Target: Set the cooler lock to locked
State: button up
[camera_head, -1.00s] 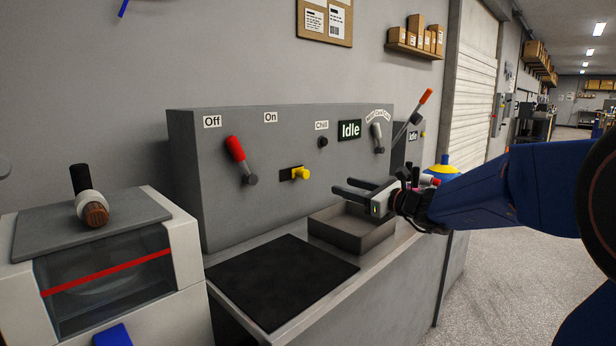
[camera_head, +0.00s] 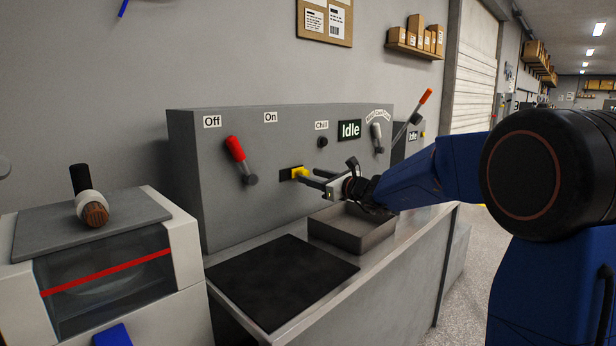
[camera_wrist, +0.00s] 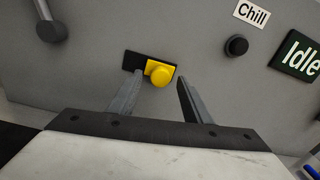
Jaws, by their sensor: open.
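The grey control panel (camera_head: 215,215) carries a yellow knob (camera_head: 299,173) on a short black plate (camera_head: 285,175); I take this for the cooler lock, though no label names it. In the wrist view the yellow knob (camera_wrist: 159,73) sits at the right part of its black plate (camera_wrist: 135,61). My gripper (camera_head: 309,179) is open in front of the panel, its fingers pointing at the knob. In the wrist view the fingers of my gripper (camera_wrist: 155,85) lie either side of the knob, with no visible contact.
A red-handled lever (camera_head: 237,152) under the "Off" label is left of the knob. The black Chill button (camera_head: 322,142), an Idle display (camera_head: 349,130) and a grey lever (camera_head: 377,138) are to the right. A grey tray (camera_head: 345,235) and a black mat (camera_head: 280,280) lie below.

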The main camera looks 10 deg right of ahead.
jog(key=shift+x, duration=1.3)
grip_shut()
jog(key=shift+s+a, duration=0.65)
jog(key=shift+a, duration=0.25)
jog(key=shift+s+a, duration=0.7)
jog(key=shift+a, duration=0.2)
grip_release()
jog(key=shift+s, duration=0.1)
jog(key=v, duration=1.7)
jog(key=shift+d, duration=0.15)
